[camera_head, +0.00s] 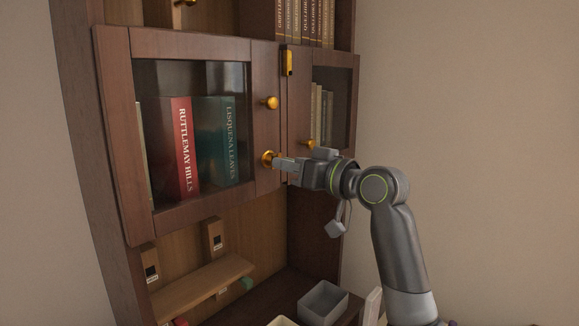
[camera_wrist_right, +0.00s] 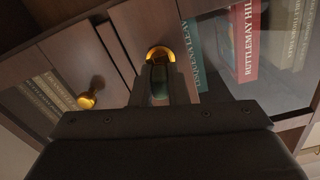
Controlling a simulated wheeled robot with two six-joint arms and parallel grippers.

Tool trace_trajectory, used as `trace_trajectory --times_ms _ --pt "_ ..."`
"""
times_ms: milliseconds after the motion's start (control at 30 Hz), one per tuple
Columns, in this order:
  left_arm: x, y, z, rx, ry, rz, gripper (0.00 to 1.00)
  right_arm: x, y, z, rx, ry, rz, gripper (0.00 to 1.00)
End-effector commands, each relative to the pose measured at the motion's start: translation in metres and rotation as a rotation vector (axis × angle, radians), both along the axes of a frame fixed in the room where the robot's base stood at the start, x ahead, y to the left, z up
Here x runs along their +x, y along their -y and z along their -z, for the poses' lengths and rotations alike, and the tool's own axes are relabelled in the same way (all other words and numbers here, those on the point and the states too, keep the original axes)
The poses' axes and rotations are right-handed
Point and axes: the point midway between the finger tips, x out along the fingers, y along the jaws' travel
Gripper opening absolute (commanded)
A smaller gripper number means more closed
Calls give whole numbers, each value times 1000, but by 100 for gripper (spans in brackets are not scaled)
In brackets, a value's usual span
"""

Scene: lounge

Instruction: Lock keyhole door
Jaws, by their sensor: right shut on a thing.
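The wooden cabinet's left glass door (camera_head: 264,115) looks closed, with a red book and a green book behind its pane. A round gold keyhole plate (camera_head: 267,157) sits low on its right stile, under a gold knob (camera_head: 271,103). My right gripper (camera_head: 279,161) is at the keyhole, shut on a key whose body is mostly hidden between the fingers. In the right wrist view a dark greenish piece (camera_wrist_right: 160,80) shows between the fingers, just in front of the gold keyhole plate (camera_wrist_right: 159,53). How deep the key sits is hidden. My left gripper is out of view.
The right glass door (camera_head: 331,100) has its own gold knob (camera_head: 311,144) close beside my right gripper. A gold latch piece (camera_head: 289,63) is at the top between the doors. Below are a wooden shelf (camera_head: 200,285) and a grey open box (camera_head: 322,303).

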Motion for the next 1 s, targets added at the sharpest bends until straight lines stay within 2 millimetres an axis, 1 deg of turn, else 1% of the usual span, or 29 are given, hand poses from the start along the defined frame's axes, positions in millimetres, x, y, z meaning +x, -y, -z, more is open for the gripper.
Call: trace_trajectory --times_ms 33,500,700,933,967,1000 --pt "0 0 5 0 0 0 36 2 1 9 -19 0 1 0" --pt "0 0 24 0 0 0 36 3 0 8 -125 144 1 0" --pt "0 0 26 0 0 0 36 3 0 7 -150 178 1 0" --pt "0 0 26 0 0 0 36 3 0 7 -150 179 1 0" --pt "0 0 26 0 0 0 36 3 0 7 -150 179 1 18" --pt "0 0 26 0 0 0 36 3 0 6 -150 179 1 23"
